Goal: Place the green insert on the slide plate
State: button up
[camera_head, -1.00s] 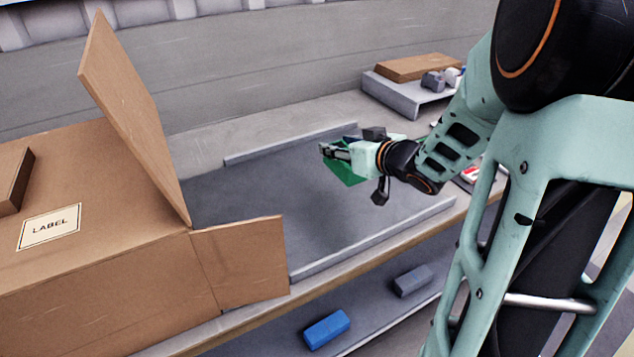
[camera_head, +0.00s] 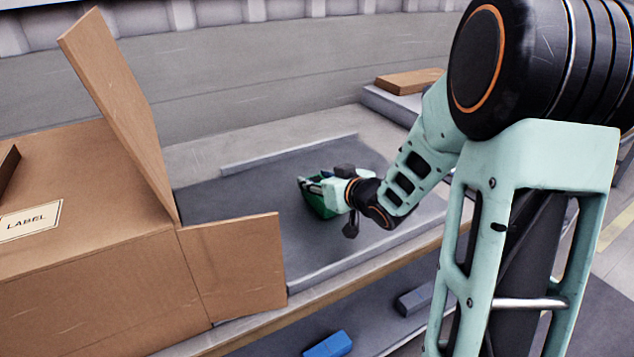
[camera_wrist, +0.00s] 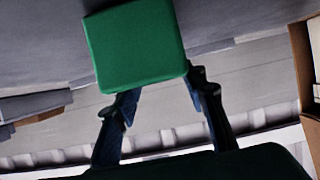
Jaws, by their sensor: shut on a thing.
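The green insert (camera_wrist: 135,45) is a green box-like piece held between the fingers of my gripper (camera_wrist: 157,88) in the wrist view. In the head view the insert (camera_head: 318,203) shows below and around my gripper (camera_head: 306,184), which is shut on it. The dark grey slide plate (camera_head: 255,218) lies on the table with raised light rails along its far and near edges. The insert is over the plate. I cannot tell whether it touches the surface.
A large open cardboard box (camera_head: 85,260) with a raised flap stands at the left end of the plate. A grey stand with a brown board (camera_head: 408,80) is at the back right. A blue block (camera_head: 328,345) and a grey block (camera_head: 414,299) lie on a lower shelf.

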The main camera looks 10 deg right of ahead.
jog(key=shift+f, duration=0.1)
jog(key=shift+f, duration=0.15)
jog(key=o, duration=0.9)
jog(key=shift+o, duration=0.2)
jog(key=shift+s+d+r, duration=0.1)
jog(key=shift+s+r, duration=0.15)
jog(key=shift+r, duration=0.2)
jog(key=p+v, duration=0.3)
jog(key=v, duration=0.8)
jog(key=shift+s, duration=0.2)
jog(key=shift+r, duration=0.1)
